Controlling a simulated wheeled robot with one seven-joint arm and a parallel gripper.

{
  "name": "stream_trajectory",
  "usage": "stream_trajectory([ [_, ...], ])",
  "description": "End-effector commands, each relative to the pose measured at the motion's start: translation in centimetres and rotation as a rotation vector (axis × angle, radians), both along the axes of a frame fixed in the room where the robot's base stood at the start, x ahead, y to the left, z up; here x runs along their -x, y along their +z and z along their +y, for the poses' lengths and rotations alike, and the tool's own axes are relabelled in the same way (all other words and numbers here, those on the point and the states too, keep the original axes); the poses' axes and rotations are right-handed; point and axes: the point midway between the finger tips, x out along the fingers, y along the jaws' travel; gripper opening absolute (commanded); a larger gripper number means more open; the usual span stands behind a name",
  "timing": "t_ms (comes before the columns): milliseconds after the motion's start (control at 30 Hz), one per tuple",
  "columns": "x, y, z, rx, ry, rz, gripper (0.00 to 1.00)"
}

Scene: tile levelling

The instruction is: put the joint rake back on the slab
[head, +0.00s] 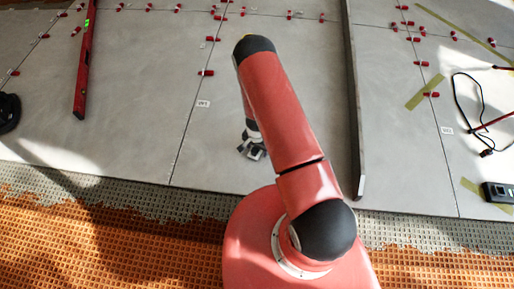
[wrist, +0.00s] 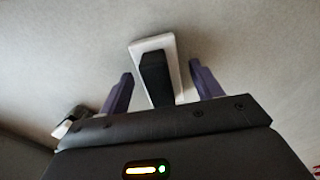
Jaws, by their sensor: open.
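My gripper (head: 252,151) is low over the grey slab (head: 300,160), partly hidden behind my red arm in the head view. In the wrist view my gripper (wrist: 160,75) is open, with its two purple fingers apart. Between them is a black block-like part on a white rectangular piece (wrist: 138,48), with a visible gap on each side. This may be the joint rake, but I cannot tell for sure. The head view does not show it clearly. A small dark and white item (wrist: 72,122) lies at the lower left of the wrist view.
A red level (head: 85,65) lies at the left and a long metal straightedge (head: 355,110) at the right. Red clips line the joints. A black cable (head: 457,105) and a dark device (head: 497,192) are at far right. A black round object (head: 8,112) sits at left. Orange matting (head: 120,245) lies in front.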

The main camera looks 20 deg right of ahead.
Motion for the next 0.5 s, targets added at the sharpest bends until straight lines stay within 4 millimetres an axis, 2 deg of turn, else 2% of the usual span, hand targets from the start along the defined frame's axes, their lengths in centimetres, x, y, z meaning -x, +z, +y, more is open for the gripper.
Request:
stream_trajectory([
  [167,-0.1,2.5,0.0,0.001,0.001,-0.004,0.65],
  [500,0.1,9.6,0.2,0.001,0.003,-0.003,0.65],
])
